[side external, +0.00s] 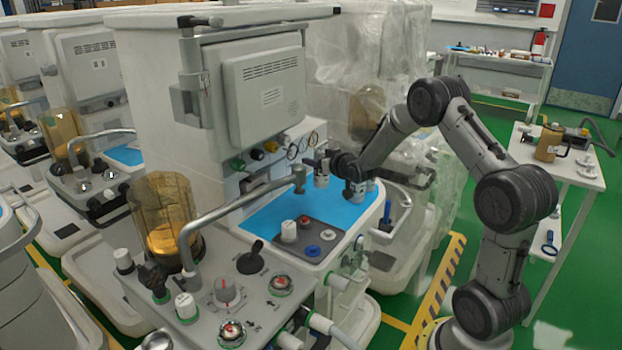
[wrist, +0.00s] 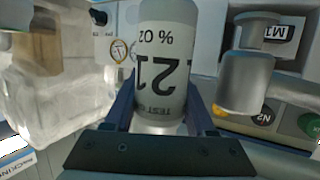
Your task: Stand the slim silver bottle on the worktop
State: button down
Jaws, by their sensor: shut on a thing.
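The slim silver bottle (wrist: 166,62) is between my gripper's two blue fingers (wrist: 160,115) in the wrist view, and my gripper is shut on it. Its label, with "21" and "% O2", reads upside down in that view. In the side view the bottle (side external: 321,181) looks upright at my gripper (side external: 322,165), over the far part of the blue worktop (side external: 262,217). I cannot tell whether its base touches the surface.
A metal pipe (side external: 235,205) with a raised end stands close left of the bottle. A dark panel (side external: 322,236) with knobs lies on the near worktop. Gauges and knobs line the machine front (side external: 272,150) behind. An amber canister (side external: 166,215) stands left. Bare blue surface shows between pipe and panel.

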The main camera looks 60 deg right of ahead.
jog(key=shift+w+d+f, duration=0.3)
jog(key=shift+w+f, duration=0.25)
jog(key=shift+f, duration=0.75)
jog(key=shift+w+d+f, duration=0.3)
jog(key=shift+w+f, duration=0.25)
jog(key=shift+f, duration=0.7)
jog(key=shift+w+d+f, duration=0.3)
jog(key=shift+w+f, duration=0.25)
jog(key=shift+f, duration=0.75)
jog(key=shift+f, duration=0.1)
jog(key=shift+c, duration=1.1)
grip_release()
